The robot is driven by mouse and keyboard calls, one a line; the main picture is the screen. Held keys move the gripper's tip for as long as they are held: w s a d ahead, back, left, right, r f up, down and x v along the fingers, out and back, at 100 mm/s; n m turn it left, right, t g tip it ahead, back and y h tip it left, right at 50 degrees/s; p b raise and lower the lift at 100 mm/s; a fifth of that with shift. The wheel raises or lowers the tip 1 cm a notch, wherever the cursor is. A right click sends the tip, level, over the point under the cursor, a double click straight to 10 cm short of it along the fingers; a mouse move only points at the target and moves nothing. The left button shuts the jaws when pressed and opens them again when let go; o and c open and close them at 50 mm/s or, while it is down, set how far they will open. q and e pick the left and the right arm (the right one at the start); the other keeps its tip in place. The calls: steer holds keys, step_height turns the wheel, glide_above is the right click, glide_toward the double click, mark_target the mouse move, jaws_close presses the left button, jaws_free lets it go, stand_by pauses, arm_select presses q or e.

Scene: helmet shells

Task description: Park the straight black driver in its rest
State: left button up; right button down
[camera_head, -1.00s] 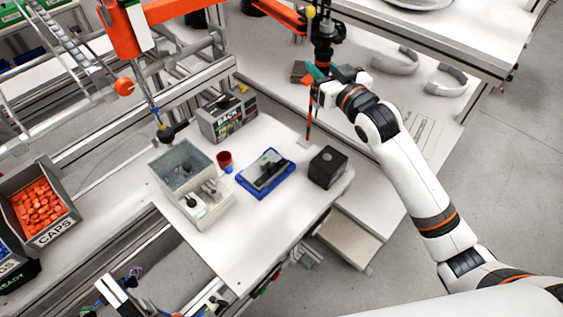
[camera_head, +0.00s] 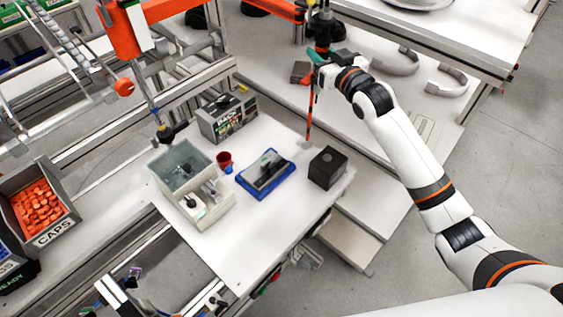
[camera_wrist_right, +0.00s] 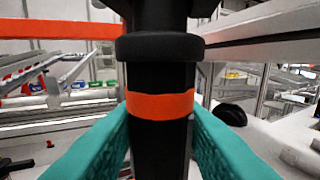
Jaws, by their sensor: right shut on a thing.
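The straight black driver (camera_head: 322,32) is upright at the top middle of the head view. My right gripper (camera_head: 318,57) is shut on its body. In the right wrist view the black driver body (camera_wrist_right: 160,48) fills the middle, with an orange band, and the teal fingers of my right gripper (camera_wrist_right: 158,140) press on it from both sides. A thin orange-and-black upright (camera_head: 309,120) shows below the gripper; I cannot tell whether it belongs to the driver or to a rest. No rest can be made out clearly. My left gripper is not in view.
On the white table stand a black box (camera_head: 327,167), a blue tray (camera_head: 282,187), a red cup (camera_head: 224,159), a grey bin (camera_head: 160,172) and a grey labelled box (camera_head: 215,128). Curved white shells (camera_head: 448,86) lie to the right. An orange beam (camera_head: 180,10) crosses at the upper left.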

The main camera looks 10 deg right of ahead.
steer(key=shift+c, duration=1)
jaws_free()
steer(key=v, duration=1.1)
